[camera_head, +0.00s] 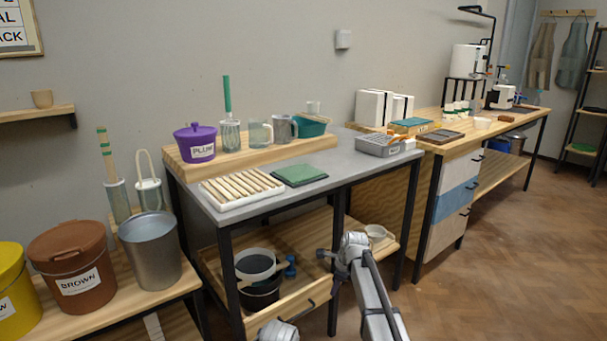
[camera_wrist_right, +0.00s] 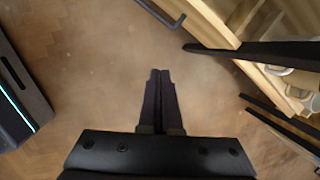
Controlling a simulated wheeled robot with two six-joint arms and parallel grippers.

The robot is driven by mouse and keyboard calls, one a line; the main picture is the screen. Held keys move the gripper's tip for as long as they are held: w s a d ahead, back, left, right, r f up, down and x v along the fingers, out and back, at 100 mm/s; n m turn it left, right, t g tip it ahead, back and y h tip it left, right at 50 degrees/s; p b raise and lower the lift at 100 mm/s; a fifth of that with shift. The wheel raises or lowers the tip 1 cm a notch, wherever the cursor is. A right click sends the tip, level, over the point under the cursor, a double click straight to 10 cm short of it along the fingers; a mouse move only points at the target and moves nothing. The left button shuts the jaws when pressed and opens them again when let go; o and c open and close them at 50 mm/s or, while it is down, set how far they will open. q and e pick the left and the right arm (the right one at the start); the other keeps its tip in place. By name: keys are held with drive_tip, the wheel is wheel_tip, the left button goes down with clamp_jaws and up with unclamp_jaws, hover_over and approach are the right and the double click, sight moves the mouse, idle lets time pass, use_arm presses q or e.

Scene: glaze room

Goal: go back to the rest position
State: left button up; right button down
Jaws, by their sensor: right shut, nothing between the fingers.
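My right gripper (camera_wrist_right: 160,75) is shut and empty in the right wrist view, its two dark fingers together over bare brown floor. In the head view my right arm (camera_head: 374,290) comes up from the lower edge, in front of the grey table's lower shelf. Its fingertips are too small to make out there. A grey rounded part of mine (camera_head: 278,330) shows at the bottom edge. My left gripper is not seen.
The grey table (camera_head: 235,212) holds a white tray of wooden sticks and a purple PLUM pot (camera_head: 194,143). A drawer handle (camera_wrist_right: 165,14) and dark bench legs (camera_wrist_right: 250,52) show in the wrist view. Floor (camera_head: 500,260) at right is clear.

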drive_tip(key=s+a+n+g+h+p, duration=0.1)
drive_tip(key=s+a+n+h, duration=0.15)
drive_tip(key=s+n, duration=1.3)
drive_tip(key=s+a+n+g+h+p, duration=0.1)
drive_tip(key=s+a+n+g, duration=0.15)
drive_tip(key=s+n, duration=1.25)
drive_tip(key=s+r+m+p, duration=0.2)
drive_tip(key=r+p, duration=1.6)
drive_tip(key=r, duration=0.1)
drive_tip(key=s+r+m+p, duration=0.2)
drive_tip(key=s+r+p, duration=0.1)
drive_tip(key=r+p, duration=1.6)
drive_tip(key=shift+a+r+t+p, duration=0.3)
drive_tip(key=shift+a+r+t, duration=0.1)
drive_tip(key=shift+r+t, duration=0.1)
drive_tip(key=shift+s, duration=0.1)
